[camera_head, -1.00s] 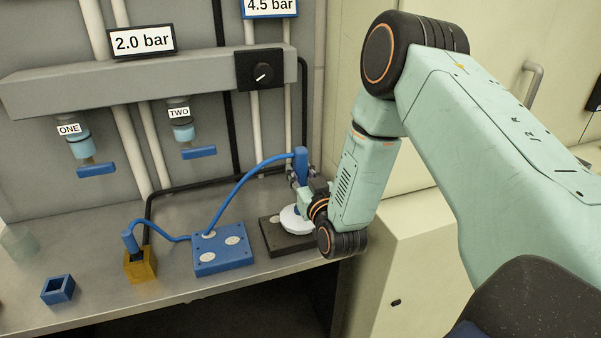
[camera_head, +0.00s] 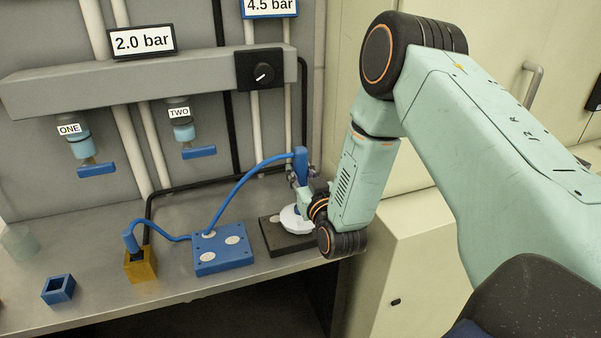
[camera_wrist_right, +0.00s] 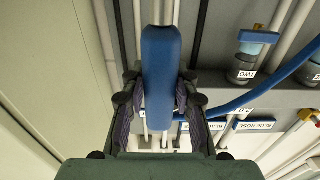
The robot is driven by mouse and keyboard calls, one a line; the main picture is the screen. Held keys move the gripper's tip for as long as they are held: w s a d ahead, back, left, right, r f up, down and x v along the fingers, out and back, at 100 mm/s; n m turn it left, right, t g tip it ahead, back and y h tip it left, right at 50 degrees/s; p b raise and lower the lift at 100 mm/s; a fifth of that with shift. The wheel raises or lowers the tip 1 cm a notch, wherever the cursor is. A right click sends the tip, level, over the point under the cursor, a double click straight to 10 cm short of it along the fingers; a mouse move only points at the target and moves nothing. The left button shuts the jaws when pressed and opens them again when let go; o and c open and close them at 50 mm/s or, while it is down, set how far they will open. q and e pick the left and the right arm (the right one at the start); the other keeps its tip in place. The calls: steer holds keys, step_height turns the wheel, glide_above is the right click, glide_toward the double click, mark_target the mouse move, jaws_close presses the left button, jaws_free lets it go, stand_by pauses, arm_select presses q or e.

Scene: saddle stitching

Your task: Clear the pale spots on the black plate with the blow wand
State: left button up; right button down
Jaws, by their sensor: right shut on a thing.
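The blue blow wand (camera_head: 301,163) stands roughly upright in my right gripper (camera_head: 301,179), above the far side of the black plate. The right wrist view shows the gripper (camera_wrist_right: 160,95) shut around the wand (camera_wrist_right: 161,70). The black plate (camera_head: 291,245) lies on the bench near its right end, partly covered by my right wrist. One pale spot (camera_head: 275,218) shows at its left; a white round shape beside it is partly hidden by my wrist. I cannot tell whether the wand's lower end touches the plate. My left gripper is out of view.
A blue plate (camera_head: 222,262) with several pale spots lies left of the black plate. A yellow block (camera_head: 140,267) holds a blue fitting (camera_head: 131,243); a blue open box (camera_head: 58,289) stands further left. A blue hose (camera_head: 238,186) arches left from the wand. Valves ONE and TWO hang above.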

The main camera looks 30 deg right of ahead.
mark_target(303, 157)
steer(key=shift+r+p, duration=2.2)
steer(key=shift+r, duration=0.35)
